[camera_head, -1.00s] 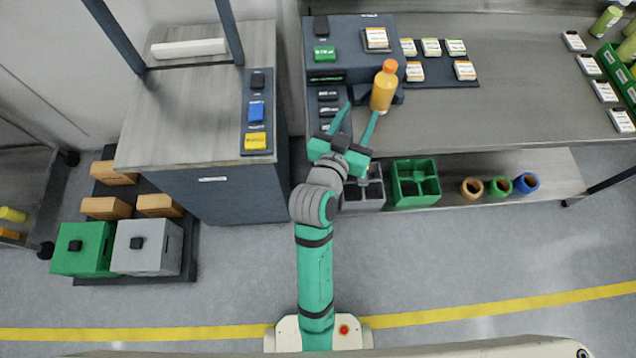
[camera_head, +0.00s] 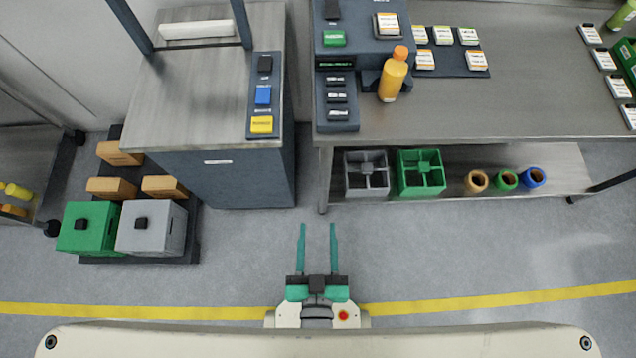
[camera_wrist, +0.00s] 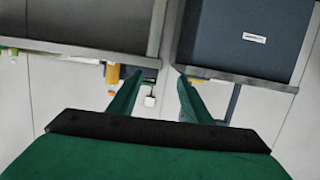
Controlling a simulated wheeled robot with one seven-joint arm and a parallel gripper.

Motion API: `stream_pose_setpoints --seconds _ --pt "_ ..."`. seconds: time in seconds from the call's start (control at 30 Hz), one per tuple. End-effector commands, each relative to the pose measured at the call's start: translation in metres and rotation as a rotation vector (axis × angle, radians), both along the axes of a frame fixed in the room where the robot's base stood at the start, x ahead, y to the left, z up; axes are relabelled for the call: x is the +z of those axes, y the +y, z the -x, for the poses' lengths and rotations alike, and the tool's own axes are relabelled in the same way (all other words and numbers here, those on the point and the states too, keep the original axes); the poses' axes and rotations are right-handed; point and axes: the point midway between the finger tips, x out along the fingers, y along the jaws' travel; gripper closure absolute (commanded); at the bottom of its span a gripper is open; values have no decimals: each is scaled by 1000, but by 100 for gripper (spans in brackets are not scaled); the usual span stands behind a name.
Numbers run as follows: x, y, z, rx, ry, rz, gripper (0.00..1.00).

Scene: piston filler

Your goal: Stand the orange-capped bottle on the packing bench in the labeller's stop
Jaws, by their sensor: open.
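The orange-capped bottle (camera_head: 393,76), with a yellow-orange body, stands upright on the grey bench (camera_head: 440,115) at the front of the dark labeller (camera_head: 350,50). A dark bracket, the stop (camera_head: 370,78), shows beside and behind its lower part. I cannot tell whether the bottle is fully seated in it. My gripper (camera_head: 318,226) is open and empty, drawn back over the floor in front of my base, well away from the bottle. In the wrist view, the open fingers (camera_wrist: 161,75) have nothing between them, and the bottle (camera_wrist: 112,76) shows beyond the left finger.
A cabinet (camera_head: 225,175) with coloured buttons stands left of the bench. Boxes sit on a dark pallet (camera_head: 140,258) at left. Label cards lie right of the bottle. The floor before the bench is clear.

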Motion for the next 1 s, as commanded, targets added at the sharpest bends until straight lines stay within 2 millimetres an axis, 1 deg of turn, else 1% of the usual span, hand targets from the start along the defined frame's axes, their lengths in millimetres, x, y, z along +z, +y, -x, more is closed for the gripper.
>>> stream_pose_setpoints --seconds 0.03,0.1,0.23,0.37,0.77,0.87,0.9,0.93,0.97,1.0 --pt "1 0 15 1 7 -7 55" --pt "5 1 29 1 5 -13 55" --pt "11 -1 45 -1 0 -20 55" --pt "13 -1 49 -2 -3 -21 55" --pt "13 -1 49 -2 -4 -21 55" --pt "13 -1 49 -2 -4 -21 77" --pt "13 -1 49 -2 -4 -21 86" --pt "13 -1 49 -2 -4 -21 94" --pt "13 -1 49 -2 -4 -22 100" --pt "12 -1 48 -5 -3 -30 100"
